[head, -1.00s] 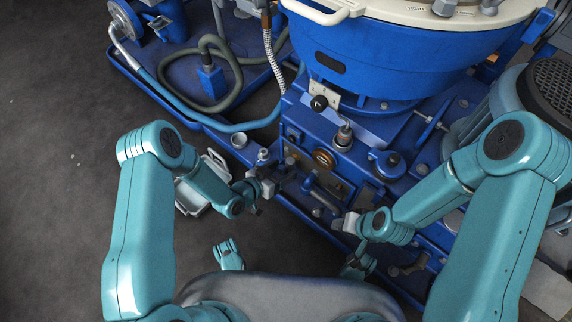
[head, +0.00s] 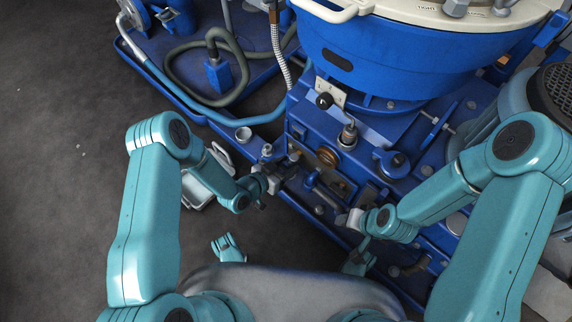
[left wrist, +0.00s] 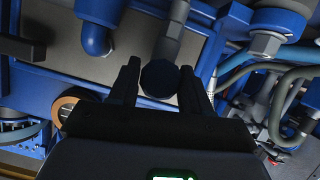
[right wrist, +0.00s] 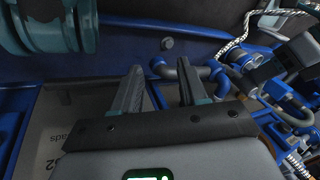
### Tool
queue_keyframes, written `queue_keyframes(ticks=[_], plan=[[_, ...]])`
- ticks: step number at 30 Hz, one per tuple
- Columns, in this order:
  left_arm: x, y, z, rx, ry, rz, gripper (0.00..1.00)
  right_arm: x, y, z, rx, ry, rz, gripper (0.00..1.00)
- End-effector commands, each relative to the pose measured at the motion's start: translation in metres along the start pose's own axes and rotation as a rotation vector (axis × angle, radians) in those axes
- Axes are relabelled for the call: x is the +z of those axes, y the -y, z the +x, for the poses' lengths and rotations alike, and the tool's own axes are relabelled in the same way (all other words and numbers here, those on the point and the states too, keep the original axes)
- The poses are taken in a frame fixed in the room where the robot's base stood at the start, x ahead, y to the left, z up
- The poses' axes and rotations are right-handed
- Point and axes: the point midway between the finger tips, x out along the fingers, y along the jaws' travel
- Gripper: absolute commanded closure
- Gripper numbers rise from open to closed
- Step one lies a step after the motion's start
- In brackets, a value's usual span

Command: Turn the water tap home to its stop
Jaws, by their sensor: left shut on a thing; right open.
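My left gripper (head: 276,181) is at the left end of the blue front panel of the separator. In the left wrist view its two dark fingers (left wrist: 157,80) are closed on either side of a dark round knob (left wrist: 158,78) on a grey stem, which I take for the water tap's handle. The tap's body is mostly hidden in the head view behind the gripper. My right gripper (head: 354,221) is by the lower right part of the panel.
The panel carries a brown round knob (head: 328,156) and a blue handle (head: 312,178). A black ball knob (head: 324,100) sits above, under the blue bowl (head: 400,60). A grey-green hose (head: 178,80) lies on the skid at left.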

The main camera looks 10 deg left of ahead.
Motion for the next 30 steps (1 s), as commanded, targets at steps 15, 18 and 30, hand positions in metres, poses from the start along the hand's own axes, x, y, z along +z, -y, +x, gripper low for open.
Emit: queue_keyframes(ticks=[15,18,30], plan=[[-0.0005,-0.0015,0.0014,-0.12,0.001,0.294,0.82,0.0047,0.0025,-0.0079,0.001,0.02,0.005,0.57],[-0.0006,-0.0015,0.0014,-0.119,0.0,0.293,0.82,0.0047,0.0025,-0.0078,0.001,0.02,0.005,0.57],[-0.0006,-0.0012,0.0012,-0.12,0.001,0.291,0.31,0.0047,0.0025,-0.0079,0.001,0.02,0.005,0.57]])
